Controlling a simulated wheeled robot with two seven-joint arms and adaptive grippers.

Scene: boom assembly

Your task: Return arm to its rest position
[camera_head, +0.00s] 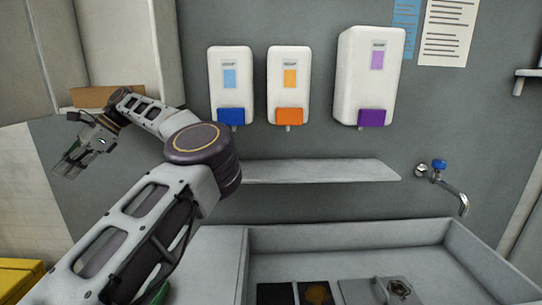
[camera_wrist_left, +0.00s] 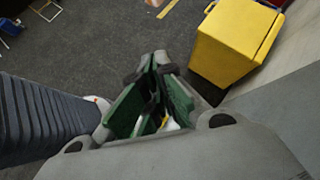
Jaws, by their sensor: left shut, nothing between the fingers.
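My left arm reaches in from the bottom left of the head view, bends at a dark round elbow joint and ends in the left gripper (camera_head: 68,166). The gripper is at the far left, in front of the grey wall and below a cabinet opening. It is shut and empty, apart from everything around it. In the left wrist view, its green-padded fingers (camera_wrist_left: 150,66) point over the grey floor, to the left of a yellow bin (camera_wrist_left: 232,42). My right gripper is not in view.
Three soap dispensers, blue (camera_head: 231,85), orange (camera_head: 289,85) and purple (camera_head: 367,77), hang on the wall. Below are a shelf (camera_head: 320,171), a tap (camera_head: 450,185) and a grey sink basin (camera_head: 345,236). A brown board (camera_head: 92,97) lies in the cabinet opening.

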